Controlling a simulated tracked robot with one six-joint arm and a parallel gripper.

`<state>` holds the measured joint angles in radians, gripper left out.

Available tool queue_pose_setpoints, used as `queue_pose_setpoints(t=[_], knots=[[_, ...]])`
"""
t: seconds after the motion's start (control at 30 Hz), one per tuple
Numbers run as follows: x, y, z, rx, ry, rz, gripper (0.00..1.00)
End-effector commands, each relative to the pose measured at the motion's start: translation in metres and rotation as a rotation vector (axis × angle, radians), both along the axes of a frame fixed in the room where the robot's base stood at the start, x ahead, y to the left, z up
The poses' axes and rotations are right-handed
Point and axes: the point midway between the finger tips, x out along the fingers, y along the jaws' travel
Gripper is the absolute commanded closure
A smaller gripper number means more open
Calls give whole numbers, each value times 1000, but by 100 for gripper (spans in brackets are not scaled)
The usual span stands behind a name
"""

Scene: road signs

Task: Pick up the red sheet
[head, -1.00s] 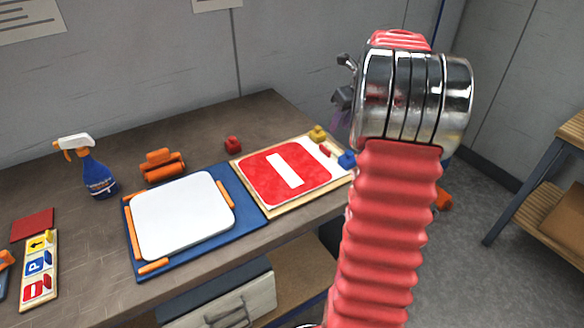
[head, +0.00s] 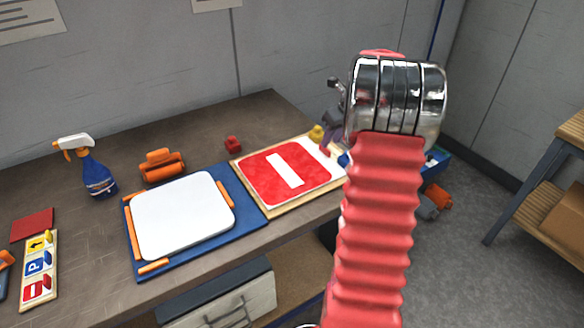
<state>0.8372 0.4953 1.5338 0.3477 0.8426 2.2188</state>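A red sheet with a white bar (head: 262,181) lies flat on a pale board with a wooden edge (head: 318,199), at the right of the workbench. A small plain red square (head: 32,224) lies at the bench's left end. My gripper (head: 333,112) shows only in part, left of my arm's shiny end. It is above and beyond the right end of the board, apart from the red sheet. My arm hides most of it, so I cannot tell whether it is open or shut.
A white plate (head: 183,216) lies on a blue board (head: 243,228) with orange strips. A spray bottle (head: 97,178), an orange roller-like tool (head: 162,166), a red knob (head: 233,144) and a yellow knob (head: 316,133) stand around. A sign strip (head: 38,268) lies left.

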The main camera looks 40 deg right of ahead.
Motion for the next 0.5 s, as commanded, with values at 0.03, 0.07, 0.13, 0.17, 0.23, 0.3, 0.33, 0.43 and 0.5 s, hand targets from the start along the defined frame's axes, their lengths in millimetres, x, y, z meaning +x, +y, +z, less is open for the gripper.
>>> queue_pose_setpoints(t=[0.03, 0.07, 0.13, 0.17, 0.23, 0.3, 0.33, 0.43, 0.5], knots=[[1, 0, -3, 1, 1, 0, 71], [2, 0, -5, 2, 2, 1, 71], [5, 0, -12, 3, 2, 1, 71], [6, 0, -15, 3, 2, 1, 71], [10, -1, -25, 3, 2, 0, 71], [14, -1, -33, 3, 2, 0, 71], [15, -1, -36, 3, 2, 0, 71], [19, -2, -44, 1, 1, 0, 71], [20, -2, -46, 1, 0, 0, 71]])
